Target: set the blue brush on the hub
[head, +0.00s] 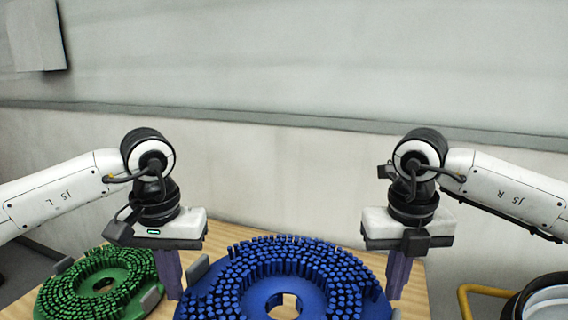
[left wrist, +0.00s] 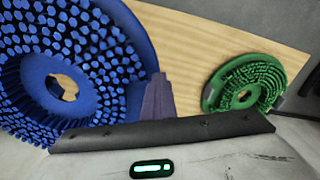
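The blue brush (head: 329,275), a round disc with bristles facing up and a centre hole, lies between my two grippers in the head view. It also fills the left of the left wrist view (left wrist: 98,45). My left gripper (head: 172,296) points down at its left rim; the purple fingers are close together and look shut on the rim. My right gripper (head: 397,296) is placed the same way at the right rim and also looks shut on it. The fingertips' contact is partly hidden. I cannot tell how high the brush is. I cannot make out the hub.
A green brush (head: 100,284) lies on the wooden table (head: 436,297) at the left, with grey blocks (head: 152,298) at its edge. Another grey block (head: 198,269) is beside the blue brush. A yellow tube (head: 465,302) and a black round-rimmed part (head: 545,284) are at the lower right. A wall stands behind.

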